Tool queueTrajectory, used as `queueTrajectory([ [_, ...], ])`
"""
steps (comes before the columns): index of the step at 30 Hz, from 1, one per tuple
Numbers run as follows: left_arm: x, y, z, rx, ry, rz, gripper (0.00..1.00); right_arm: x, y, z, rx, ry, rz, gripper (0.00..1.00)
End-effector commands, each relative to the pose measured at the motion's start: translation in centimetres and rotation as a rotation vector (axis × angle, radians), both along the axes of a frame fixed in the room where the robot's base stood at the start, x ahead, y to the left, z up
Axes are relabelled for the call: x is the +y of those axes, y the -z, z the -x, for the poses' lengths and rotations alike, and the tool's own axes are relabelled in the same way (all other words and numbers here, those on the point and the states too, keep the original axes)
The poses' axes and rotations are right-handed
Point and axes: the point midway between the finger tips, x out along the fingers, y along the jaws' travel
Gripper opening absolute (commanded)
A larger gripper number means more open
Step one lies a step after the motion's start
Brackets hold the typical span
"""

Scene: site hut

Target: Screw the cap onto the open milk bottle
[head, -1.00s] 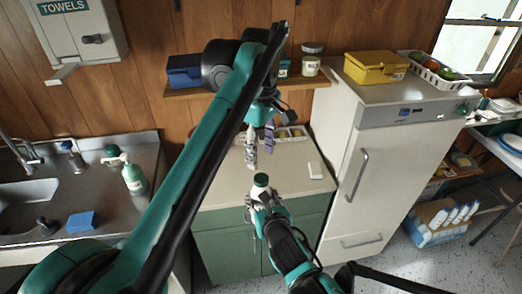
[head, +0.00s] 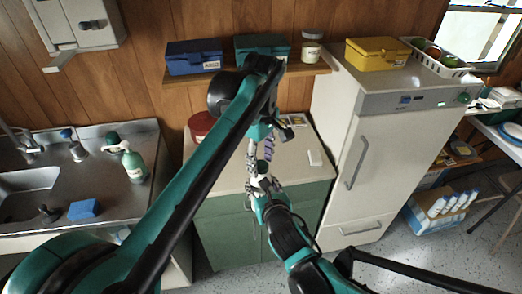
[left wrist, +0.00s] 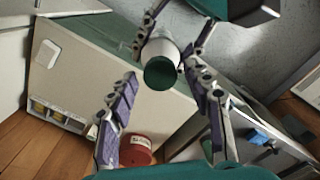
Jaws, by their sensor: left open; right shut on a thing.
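In the left wrist view a white cylindrical milk bottle shows end-on, with a dark green round cap (left wrist: 161,72) on the end facing the camera. Whether the cap is screwed tight cannot be told. My right gripper (left wrist: 172,48) is shut on the bottle's white body from both sides; in the head view the right gripper (head: 263,187) is in front of the counter. My left gripper (head: 260,160) is just above it, pointing down. Its purple-padded fingers (left wrist: 164,88) are open, on either side of the cap and apart from it. In the head view the bottle is mostly hidden by the grippers.
A white fridge (head: 365,150) stands at the right. At the left are the sink, a spray bottle (head: 134,165) and a blue sponge (head: 84,208).

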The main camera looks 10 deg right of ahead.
Motion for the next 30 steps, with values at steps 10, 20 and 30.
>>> queueTrajectory([
  [10, 0.01, 0.36, 0.01, 0.000, 0.000, 0.000, 0.50, 0.01, -0.04, -0.01, -0.001, 0.000, 0.000, 0.00],
  [20, 0.01, 0.35, 0.00, 0.000, 0.000, 0.000, 0.00, 0.01, -0.04, -0.01, -0.001, 0.000, 0.000, 0.00],
  [30, -0.01, 0.38, -0.02, 0.000, 0.452, 0.004, 0.00, 0.02, -0.04, -0.01, -0.001, -0.001, 0.000, 0.00],
])
